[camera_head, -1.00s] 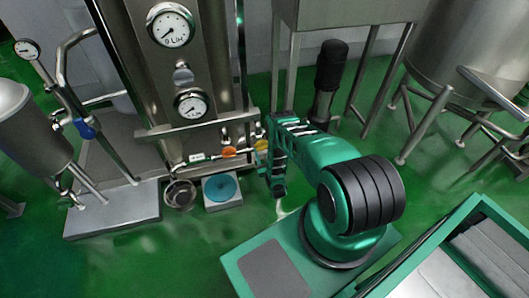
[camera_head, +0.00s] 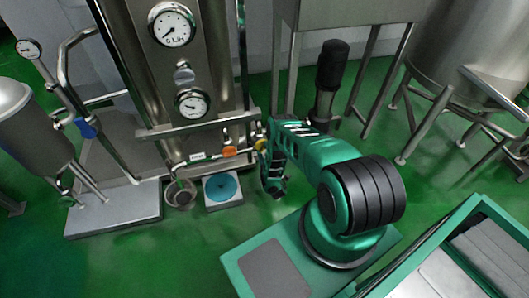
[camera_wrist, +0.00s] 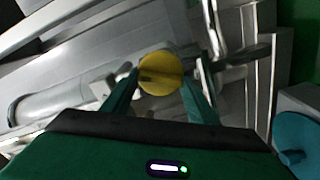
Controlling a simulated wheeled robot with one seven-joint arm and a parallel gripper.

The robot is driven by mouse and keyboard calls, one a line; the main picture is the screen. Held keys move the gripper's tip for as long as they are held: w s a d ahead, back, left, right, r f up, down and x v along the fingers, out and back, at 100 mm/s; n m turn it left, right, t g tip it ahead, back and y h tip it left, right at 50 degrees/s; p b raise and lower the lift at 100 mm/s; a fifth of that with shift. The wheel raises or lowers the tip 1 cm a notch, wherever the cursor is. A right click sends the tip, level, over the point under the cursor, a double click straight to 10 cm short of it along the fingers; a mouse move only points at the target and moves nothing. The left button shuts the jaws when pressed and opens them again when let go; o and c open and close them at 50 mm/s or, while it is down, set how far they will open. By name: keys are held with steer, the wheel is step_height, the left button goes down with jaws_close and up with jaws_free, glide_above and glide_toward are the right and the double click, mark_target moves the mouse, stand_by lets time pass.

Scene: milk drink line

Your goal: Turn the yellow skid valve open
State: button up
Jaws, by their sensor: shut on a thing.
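The yellow skid valve (camera_wrist: 161,74) shows in the wrist view as a round knob with a slot-like ridge across it, lying nearly level in the picture. My gripper (camera_wrist: 165,80) has one finger on each side of the knob and is shut on it. In the head view only a small yellow part of the valve (camera_head: 261,144) shows, at the right end of a short pipe on the steel skid. My gripper's fingertips are mostly hidden there by my wrist.
An orange valve (camera_head: 229,151) sits on the same pipe, left of the yellow one. Below are a steel bowl (camera_head: 179,192) and a pad with a blue disc (camera_head: 221,187). Two gauges (camera_head: 171,24) are on the skid column. Green floor is open in front.

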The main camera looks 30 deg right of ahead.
steer(key=n, duration=0.5)
steer(key=shift+w+a+f, duration=0.1)
steer(key=shift+w+a, duration=0.05)
steer(key=shift+a, duration=0.05)
steer(key=shift+n, duration=0.4)
steer(key=o, duration=1)
steer(key=shift+f, duration=0.1)
steer(key=shift+o, duration=0.2)
steer(key=shift+s, duration=0.4)
steer(key=v, duration=1)
